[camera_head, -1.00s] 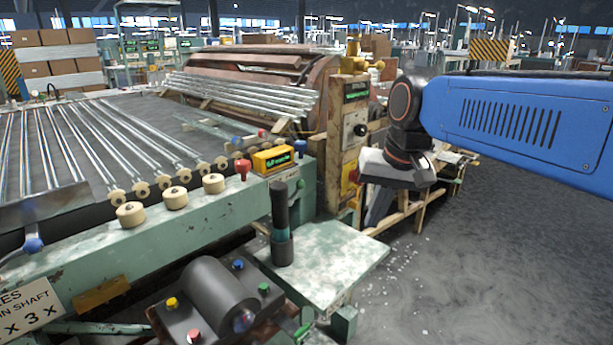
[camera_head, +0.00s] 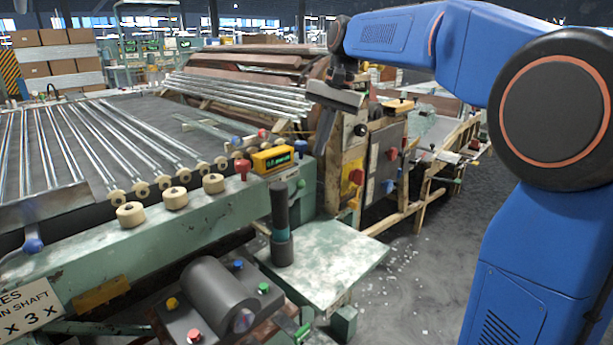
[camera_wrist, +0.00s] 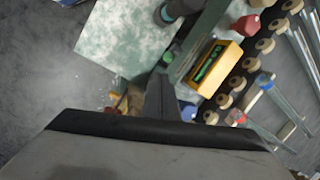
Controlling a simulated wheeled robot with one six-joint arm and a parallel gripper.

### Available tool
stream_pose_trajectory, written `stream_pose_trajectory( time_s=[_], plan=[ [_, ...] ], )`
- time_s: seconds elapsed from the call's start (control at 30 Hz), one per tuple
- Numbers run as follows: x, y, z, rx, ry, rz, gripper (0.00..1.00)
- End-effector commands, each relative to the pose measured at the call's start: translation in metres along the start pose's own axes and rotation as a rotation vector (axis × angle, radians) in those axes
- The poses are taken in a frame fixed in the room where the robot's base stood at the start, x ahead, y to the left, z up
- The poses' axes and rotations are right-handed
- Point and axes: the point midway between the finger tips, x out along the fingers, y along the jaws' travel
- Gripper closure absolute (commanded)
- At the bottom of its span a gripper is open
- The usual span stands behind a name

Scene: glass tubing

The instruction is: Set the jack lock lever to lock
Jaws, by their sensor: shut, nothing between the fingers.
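No part is labelled as the jack lock lever, so I cannot tell which one it is. A lever with a blue ball knob (camera_head: 32,243) stands at the left end of the green machine rail. A red knob (camera_head: 242,168) stands on the rail beside the yellow display box (camera_head: 272,159). A dark upright handle (camera_head: 280,215) stands on the pale green plate. In the wrist view my shut fingers (camera_wrist: 160,97) show beside the yellow display box (camera_wrist: 212,66).
Glass tubes (camera_head: 110,140) lie across the bed, with round rollers (camera_head: 176,197) along the rail. A wooden post (camera_head: 353,160) with knobs stands close to my gripper. A dark motor (camera_head: 218,290) sits in front. The floor at the right is partly open.

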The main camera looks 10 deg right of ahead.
Motion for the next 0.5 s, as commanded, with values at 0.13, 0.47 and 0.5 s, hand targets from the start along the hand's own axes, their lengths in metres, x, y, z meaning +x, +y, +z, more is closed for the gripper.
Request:
stream_pose_trajectory(
  time_s=[0.13, 0.47, 0.5],
  plan=[
    [-0.0009, -0.0114, -0.0087, 0.018, -0.018, 0.0, 1.0],
    [-0.0009, -0.0147, -0.0113, 0.025, -0.025, 0.0, 1.0],
    [-0.0009, -0.0146, -0.0113, 0.025, -0.025, 0.0, 1.0]
  ],
)
